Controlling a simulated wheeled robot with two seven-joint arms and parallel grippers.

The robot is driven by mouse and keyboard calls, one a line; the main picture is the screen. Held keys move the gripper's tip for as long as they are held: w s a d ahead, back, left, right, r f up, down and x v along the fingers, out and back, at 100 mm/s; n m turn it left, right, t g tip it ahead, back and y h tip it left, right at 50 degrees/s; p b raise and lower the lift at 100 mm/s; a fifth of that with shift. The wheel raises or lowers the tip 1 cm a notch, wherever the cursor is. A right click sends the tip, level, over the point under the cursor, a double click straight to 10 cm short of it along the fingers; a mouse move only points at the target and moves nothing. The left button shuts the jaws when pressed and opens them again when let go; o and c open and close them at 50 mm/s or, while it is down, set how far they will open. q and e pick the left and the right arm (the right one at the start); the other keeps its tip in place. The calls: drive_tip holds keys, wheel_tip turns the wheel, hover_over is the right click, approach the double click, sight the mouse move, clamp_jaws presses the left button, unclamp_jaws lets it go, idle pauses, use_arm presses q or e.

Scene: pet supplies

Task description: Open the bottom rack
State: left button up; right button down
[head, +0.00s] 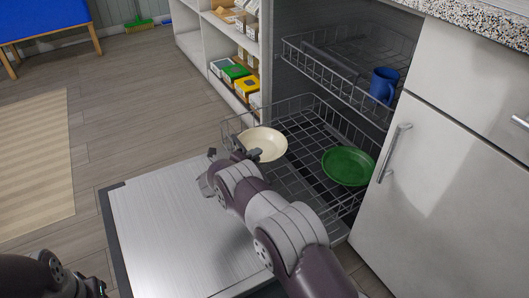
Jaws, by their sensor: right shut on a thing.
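The dishwasher door (165,225) lies folded down and open. The bottom rack (335,115), a grey wire basket, is slid partly out above it. It holds a cream bowl (266,143) at its front left and a green plate (348,165) at its right. My right gripper (240,152) is at the rack's front edge, close to the cream bowl. It is shut on the rack's front wire, though its fingers are small and partly hidden by the wrist.
An upper rack (335,75) with a blue mug (383,85) sits inside the dishwasher. A white cabinet door (440,170) with a metal handle stands close on the right. A white shelf (195,50) with coloured boxes is behind.

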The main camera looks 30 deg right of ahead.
drive_tip(key=a, duration=0.8)
drive_tip(key=shift+s, duration=0.35)
drive_tip(key=c, duration=1.4)
unclamp_jaws()
drive_tip(key=p+v, duration=0.5)
drive_tip(key=v, duration=0.7)
drive_tip(key=shift+s+a, duration=0.1)
drive_tip(key=shift+a, duration=0.25)
